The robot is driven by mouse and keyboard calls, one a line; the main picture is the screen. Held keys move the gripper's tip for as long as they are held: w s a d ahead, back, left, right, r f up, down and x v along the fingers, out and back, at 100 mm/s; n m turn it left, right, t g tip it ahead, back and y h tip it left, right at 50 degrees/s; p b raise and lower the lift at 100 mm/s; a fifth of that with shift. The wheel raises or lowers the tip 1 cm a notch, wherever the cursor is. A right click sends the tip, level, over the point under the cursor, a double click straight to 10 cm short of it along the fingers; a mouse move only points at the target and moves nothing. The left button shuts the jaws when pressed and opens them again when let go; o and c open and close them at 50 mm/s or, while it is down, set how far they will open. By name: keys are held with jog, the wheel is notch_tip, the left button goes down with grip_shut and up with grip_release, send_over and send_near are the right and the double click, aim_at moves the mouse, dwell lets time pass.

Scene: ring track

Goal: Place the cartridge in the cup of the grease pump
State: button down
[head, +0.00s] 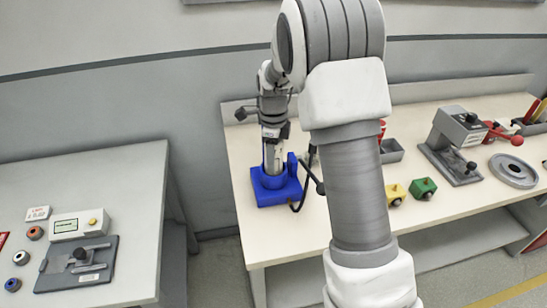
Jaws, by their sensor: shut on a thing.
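The blue grease pump (282,196) stands near the left end of the light workbench, with a square base, a round cup and a black hose at its right. My gripper (273,164) points straight down over the cup, its fingertips at or just inside the cup's rim. It is shut on a pale, upright thing, which seems to be the cartridge (273,155). The fingers and the cup wall hide most of it, so I cannot tell how deep its lower end sits or whether it touches the cup.
My arm blocks the middle of the view. Right of the pump on the bench are a yellow block (394,194), a green block (423,189), a grey press-like device (454,145) and a round grey plate (513,171). A separate grey table (120,190) stands left across a gap.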

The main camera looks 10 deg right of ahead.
jog(key=shift+c, duration=2.2)
grip_release()
jog(key=shift+f, duration=0.1)
notch_tip(320, 180, up, 12)
jog(key=shift+f+p, duration=0.15)
jog(key=shift+p, duration=0.45)
jog(key=shift+s+r, duration=0.2)
jog(key=shift+r, duration=0.45)
jog(key=s+r+n+t, duration=0.2)
jog(key=s+r+n, duration=0.4)
jog(key=s, duration=0.1)
jog(key=s+r+n+t, duration=0.1)
jog(key=s+n+t, duration=0.2)
jog(key=s+n, duration=1.4)
jog(key=shift+s+t, duration=0.3)
jog(key=shift+s, duration=1.7)
